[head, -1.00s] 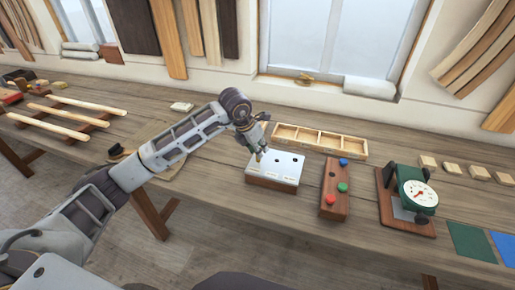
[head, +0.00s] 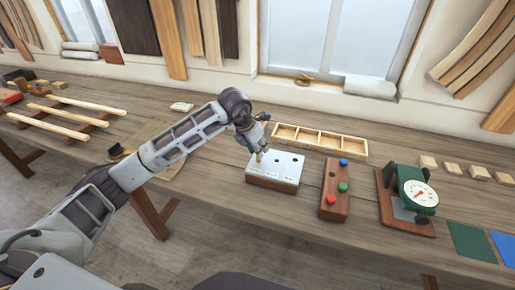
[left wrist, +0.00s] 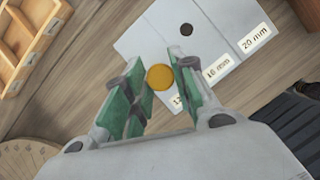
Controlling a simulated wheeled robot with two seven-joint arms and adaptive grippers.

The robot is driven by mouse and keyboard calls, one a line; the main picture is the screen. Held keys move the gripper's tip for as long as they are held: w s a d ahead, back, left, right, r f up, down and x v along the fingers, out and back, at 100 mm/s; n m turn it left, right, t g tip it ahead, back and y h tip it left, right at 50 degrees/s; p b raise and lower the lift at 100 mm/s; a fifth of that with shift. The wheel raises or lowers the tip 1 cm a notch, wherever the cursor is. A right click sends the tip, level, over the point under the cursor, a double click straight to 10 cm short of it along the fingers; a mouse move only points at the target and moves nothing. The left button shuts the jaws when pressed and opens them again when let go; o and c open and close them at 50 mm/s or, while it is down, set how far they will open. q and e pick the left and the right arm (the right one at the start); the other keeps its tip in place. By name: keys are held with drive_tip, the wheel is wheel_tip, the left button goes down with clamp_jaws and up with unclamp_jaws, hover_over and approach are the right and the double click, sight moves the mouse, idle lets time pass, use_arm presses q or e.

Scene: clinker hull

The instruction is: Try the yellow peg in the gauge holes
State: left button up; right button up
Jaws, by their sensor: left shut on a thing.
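My left gripper (head: 257,146) is shut on the yellow peg (head: 258,157), which points down at the left end of the gauge block (head: 272,182). The block has a pale metal top on a brown wooden base. In the left wrist view, the peg's round end (left wrist: 160,77) shows between the green-padded fingers (left wrist: 162,92). The peg is by the partly covered label at the plate's left end. A dark open hole (left wrist: 186,30) shows near the "16 mm" label. The hole under the peg is hidden, and I cannot tell whether the tip is inside it. My right gripper is out of view.
A reddish wooden rack (head: 329,206) with coloured pieces stands right of the block. A dial gauge (head: 417,194) on a base is farther right. An open compartment box (head: 320,143) lies behind. Wooden strips (head: 65,115) lie at the left.

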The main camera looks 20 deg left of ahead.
use_arm(q)
drive_tip(key=shift+r+p, duration=0.45)
drive_tip(key=shift+r, duration=1)
drive_tip(key=shift+d+f, duration=0.1)
drive_tip(key=shift+d, duration=0.05)
